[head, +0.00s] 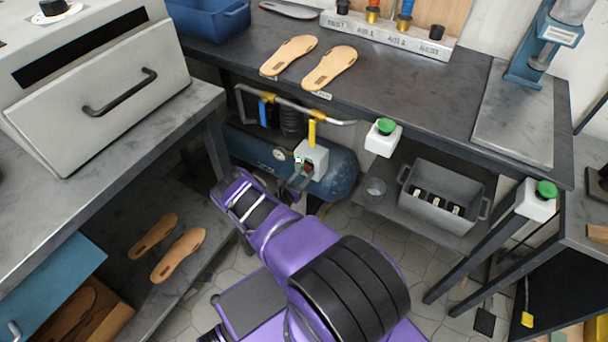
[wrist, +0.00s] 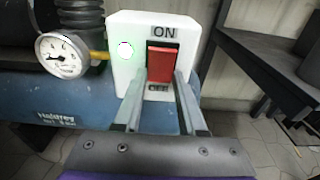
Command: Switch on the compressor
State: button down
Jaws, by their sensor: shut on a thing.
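The compressor (head: 340,172) is a blue tank under the dark bench in the head view; its tank (wrist: 60,98) also shows in the wrist view. A white switch box (wrist: 124,24) on it carries a red rocker switch (wrist: 161,64) between the labels ON above and OFF below. A round green lamp (wrist: 125,50) left of the switch looks bright. My gripper (wrist: 160,82) is at the switch, its two fingers closed on the red rocker from either side. The fingers cover part of the OFF label and the lower rocker. In the head view my gripper (head: 302,174) reaches the box.
A pressure gauge (wrist: 62,54) sits left of the box. A yellow lever (head: 312,132) and a pipe (head: 330,122) are above it. The bench (head: 420,105) overhangs the compressor. A grey crate (head: 440,205) stands on a low shelf to the right.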

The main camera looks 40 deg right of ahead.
jog(key=shift+c, duration=2.4)
grip_release()
jog(key=shift+a, duration=0.1)
jog(key=p+v, duration=0.2)
jog(key=v, duration=1.5)
jog(key=shift+s, duration=0.25)
jog(key=shift+a, duration=0.1)
